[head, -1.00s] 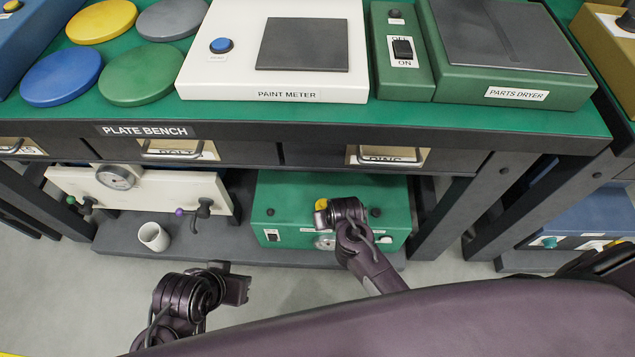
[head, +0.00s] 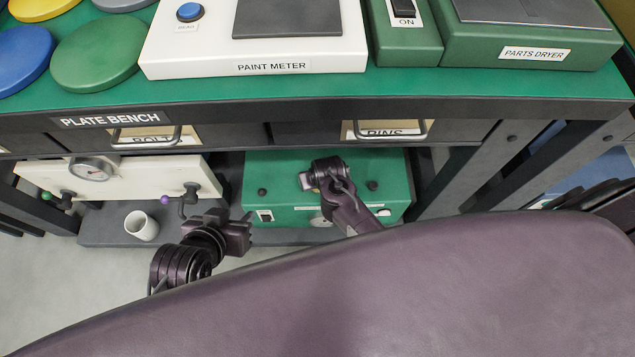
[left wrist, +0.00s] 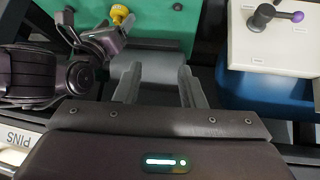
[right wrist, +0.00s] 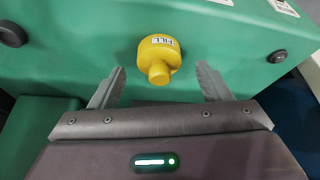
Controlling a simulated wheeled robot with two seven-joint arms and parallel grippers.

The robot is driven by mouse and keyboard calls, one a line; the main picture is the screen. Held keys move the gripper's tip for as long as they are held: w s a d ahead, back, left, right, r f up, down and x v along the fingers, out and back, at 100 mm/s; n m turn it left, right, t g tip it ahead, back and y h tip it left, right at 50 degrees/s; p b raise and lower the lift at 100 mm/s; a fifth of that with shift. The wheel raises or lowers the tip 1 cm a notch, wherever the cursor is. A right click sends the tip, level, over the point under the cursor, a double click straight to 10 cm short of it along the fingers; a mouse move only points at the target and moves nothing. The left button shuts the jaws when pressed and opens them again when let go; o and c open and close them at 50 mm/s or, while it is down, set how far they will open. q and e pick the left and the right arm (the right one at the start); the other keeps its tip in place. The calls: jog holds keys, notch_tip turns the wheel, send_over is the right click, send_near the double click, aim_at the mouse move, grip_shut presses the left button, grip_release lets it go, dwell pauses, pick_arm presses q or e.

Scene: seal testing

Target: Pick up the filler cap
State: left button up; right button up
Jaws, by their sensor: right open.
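The filler cap (right wrist: 158,60) is a yellow knob labelled FILL on top of the green box (right wrist: 70,60). It also shows in the left wrist view (left wrist: 119,13); in the head view my right gripper mostly hides it. My right gripper (right wrist: 160,82) is open, its fingers to either side of and just short of the cap in the right wrist view, apparently not touching it. In the head view the right gripper (head: 308,182) is over the green box. My left gripper (head: 240,232) is open and empty beside the box's left front, as the left wrist view (left wrist: 158,82) shows.
The box stands on the low shelf under the plate bench (head: 330,108), with drawers (head: 390,131) above. Bench legs (head: 520,165) stand to the right.

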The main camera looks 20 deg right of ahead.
jog(key=shift+b+x, duration=0.4)
jog(key=shift+x, duration=0.45)
pick_arm(q)
jog(key=w+d+r+t+h, duration=0.1)
jog(key=w+r+t, duration=0.2)
jog(key=w+r, duration=0.2)
jog(key=shift+w+r+t, duration=0.2)
jog(key=shift+r+t, duration=0.2)
jog(key=shift+r, duration=0.3)
pick_arm(e)
jog(key=shift+c, duration=0.3)
jog(key=c, duration=1.1)
jog(key=shift+o, duration=0.2)
pick_arm(q)
jog(key=shift+s+f, duration=0.1)
pick_arm(e)
jog(key=shift+r, duration=0.15)
